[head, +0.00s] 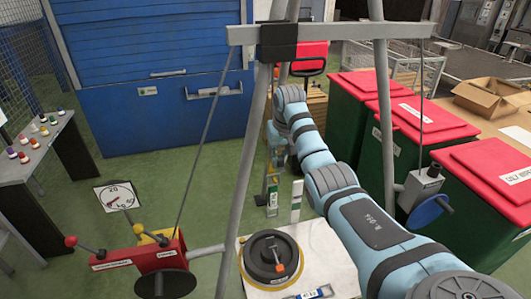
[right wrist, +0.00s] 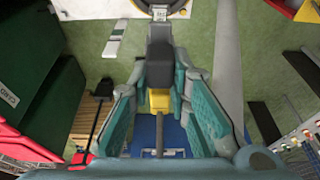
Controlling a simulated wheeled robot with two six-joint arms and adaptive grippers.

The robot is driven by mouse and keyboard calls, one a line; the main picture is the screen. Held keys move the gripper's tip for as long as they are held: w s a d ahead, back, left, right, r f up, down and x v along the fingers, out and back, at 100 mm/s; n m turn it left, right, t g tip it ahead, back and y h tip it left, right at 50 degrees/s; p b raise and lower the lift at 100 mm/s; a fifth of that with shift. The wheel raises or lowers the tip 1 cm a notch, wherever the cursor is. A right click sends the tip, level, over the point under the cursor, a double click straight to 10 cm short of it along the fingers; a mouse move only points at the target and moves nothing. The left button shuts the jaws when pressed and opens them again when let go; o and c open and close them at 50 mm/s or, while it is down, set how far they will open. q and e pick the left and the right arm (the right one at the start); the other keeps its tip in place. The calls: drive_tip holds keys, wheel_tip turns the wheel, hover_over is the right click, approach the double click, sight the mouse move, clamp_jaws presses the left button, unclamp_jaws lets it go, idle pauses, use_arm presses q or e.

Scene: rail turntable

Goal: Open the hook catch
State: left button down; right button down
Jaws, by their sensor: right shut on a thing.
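My right gripper (head: 277,150) is at the far end of my blue-grey arm, beside the grey metal pole, and is partly hidden by the arm. In the right wrist view, the teal fingers (right wrist: 162,68) are closed around a dark upright piece (right wrist: 160,45). A yellow block (right wrist: 159,101) and a grey rod (right wrist: 159,138) show between the fingers. I cannot tell which part is the hook catch; its shape is hidden by the gripper. My left gripper is not in view.
A red box with levers (head: 138,258) stands left. Red-lidded green bins (head: 422,118) line the right. A blue shutter (head: 165,75) stands behind. Grey poles cross near my arm. Green floor is free at left.

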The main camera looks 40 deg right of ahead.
sight(281, 159)
idle(0.4)
drive_tip(key=c, duration=1.5)
unclamp_jaws()
drive_tip(key=shift+w, duration=0.1)
drive_tip(key=v, duration=0.7)
drive_tip(key=shift+r, duration=0.25)
drive_tip(key=shift+f, duration=0.1)
